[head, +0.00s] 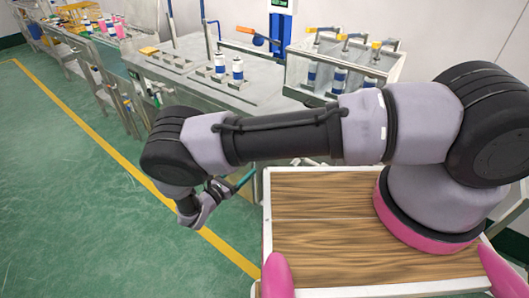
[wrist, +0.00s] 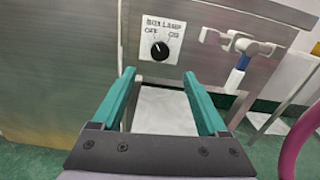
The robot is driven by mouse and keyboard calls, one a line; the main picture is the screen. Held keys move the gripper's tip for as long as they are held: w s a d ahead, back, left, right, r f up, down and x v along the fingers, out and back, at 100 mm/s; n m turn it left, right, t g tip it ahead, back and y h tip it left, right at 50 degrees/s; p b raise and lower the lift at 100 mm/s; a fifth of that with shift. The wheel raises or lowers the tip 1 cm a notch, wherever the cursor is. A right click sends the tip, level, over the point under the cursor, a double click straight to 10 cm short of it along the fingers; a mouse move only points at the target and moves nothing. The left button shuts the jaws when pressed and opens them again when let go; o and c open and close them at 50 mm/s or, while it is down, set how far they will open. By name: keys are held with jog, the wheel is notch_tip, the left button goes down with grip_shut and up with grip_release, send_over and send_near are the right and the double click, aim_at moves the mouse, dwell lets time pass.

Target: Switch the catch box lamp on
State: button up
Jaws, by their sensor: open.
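A black round knob (wrist: 160,50) sits on a white label plate (wrist: 161,39) on a grey metal panel in the wrist view. The plate carries small lettering that seems to read as a lamp label, with a position mark on each side above the knob. A pale mark on the knob points up and slightly left. My gripper (wrist: 159,75) is open and empty, its two teal fingers spread below and either side of the knob, apart from it. In the head view my gripper (head: 212,203) hangs low at the bench's front; the knob is hidden there.
A whitish surface (wrist: 163,111) lies below the plate between my fingers. A metal fitting with a blue-banded stem (wrist: 238,70) is right of the plate. In the head view, the steel bench (head: 190,81) carries white-and-blue cans (head: 238,70). Green floor (head: 75,200) is clear at left.

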jog(key=x, duration=1)
jog(key=shift+w+d, duration=0.25)
jog(key=shift+w, duration=0.05)
grip_shut()
jog(key=shift+m, duration=0.3)
jog(key=m, duration=1.1)
jog(key=shift+m, duration=0.3)
